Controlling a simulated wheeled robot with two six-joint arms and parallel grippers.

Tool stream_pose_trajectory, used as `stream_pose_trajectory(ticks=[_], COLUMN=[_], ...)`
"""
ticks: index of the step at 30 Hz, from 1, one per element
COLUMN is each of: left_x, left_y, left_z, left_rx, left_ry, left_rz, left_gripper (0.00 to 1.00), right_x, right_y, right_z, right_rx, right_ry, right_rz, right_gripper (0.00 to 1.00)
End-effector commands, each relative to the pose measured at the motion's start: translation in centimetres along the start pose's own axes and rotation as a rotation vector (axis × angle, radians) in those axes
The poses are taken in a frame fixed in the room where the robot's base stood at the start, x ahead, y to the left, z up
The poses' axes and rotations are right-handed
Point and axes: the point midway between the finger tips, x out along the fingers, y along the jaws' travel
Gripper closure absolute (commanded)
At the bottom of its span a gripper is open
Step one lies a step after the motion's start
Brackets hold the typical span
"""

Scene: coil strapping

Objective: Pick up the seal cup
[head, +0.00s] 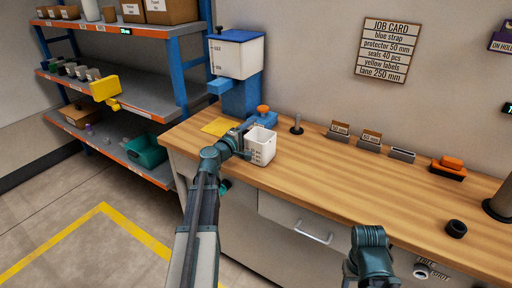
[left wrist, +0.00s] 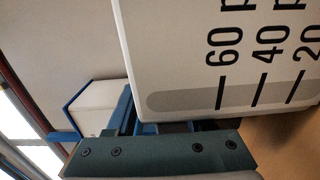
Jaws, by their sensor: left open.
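The seal cup (head: 261,147) is a white, square-sided cup standing upright on the wooden bench, in front of the blue dispenser. In the left wrist view the cup (left wrist: 190,50) fills the upper right, close up, with black marks 60, 40 and 20 and a grey strip. My left gripper (head: 243,139) is open at the cup's left side. One dark finger (left wrist: 160,155) shows along the bottom of the left wrist view, near the cup; whether it touches is unclear. Part of my right arm shows at the bottom of the head view, but its gripper does not.
A blue dispenser with a white bin (head: 237,58) stands behind the cup, with an orange-knobbed blue device (head: 263,117) close by. A yellow sheet (head: 218,127) lies left. A dark post (head: 297,124) and card holders (head: 339,132) stand right. The bench front is clear.

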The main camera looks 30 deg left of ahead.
Motion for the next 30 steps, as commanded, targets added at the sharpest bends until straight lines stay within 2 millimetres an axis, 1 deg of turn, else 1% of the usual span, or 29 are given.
stream_pose_trajectory(ticks=[1, 5, 6, 8, 9, 10, 24, 30], left_x=[0.0, -0.1, -0.1, -0.1, -0.1, -0.1, -0.1, -0.1], left_y=[0.0, 0.0, 0.0, 0.0, 0.0, 0.0, 0.1, 1.0], left_z=[0.0, 0.0, 0.0, 0.0, 0.0, 0.0, 0.0, 0.0], left_rx=[0.0, 0.0, 0.0, 0.0, 0.0, 0.0, 0.0, 0.0], left_ry=[0.0, 0.0, 0.0, 0.0, 0.0, 0.0, 0.0, 0.0], left_rz=[0.0, 0.0, 0.0, 0.0, 0.0, 0.0, 0.0, 0.0], left_gripper=[0.47, 0.71, 0.78, 0.89, 0.96, 1.0, 1.0, 1.0], right_x=[0.0, 0.0, 0.0, 0.0, 0.0, 0.0, -0.1, -1.0], right_y=[0.0, 0.0, 0.0, 0.0, 0.0, 0.0, 0.0, 0.1], right_z=[0.0, 0.0, 0.0, 0.0, 0.0, 0.0, 0.0, 0.1], right_rx=[0.0, 0.0, 0.0, 0.0, 0.0, 0.0, 0.0, 0.0], right_ry=[0.0, 0.0, 0.0, 0.0, 0.0, 0.0, 0.0, 0.0], right_rz=[0.0, 0.0, 0.0, 0.0, 0.0, 0.0, 0.0, 0.0], right_gripper=[0.5, 0.5, 0.5, 0.5, 0.5, 0.5, 0.5, 0.5])
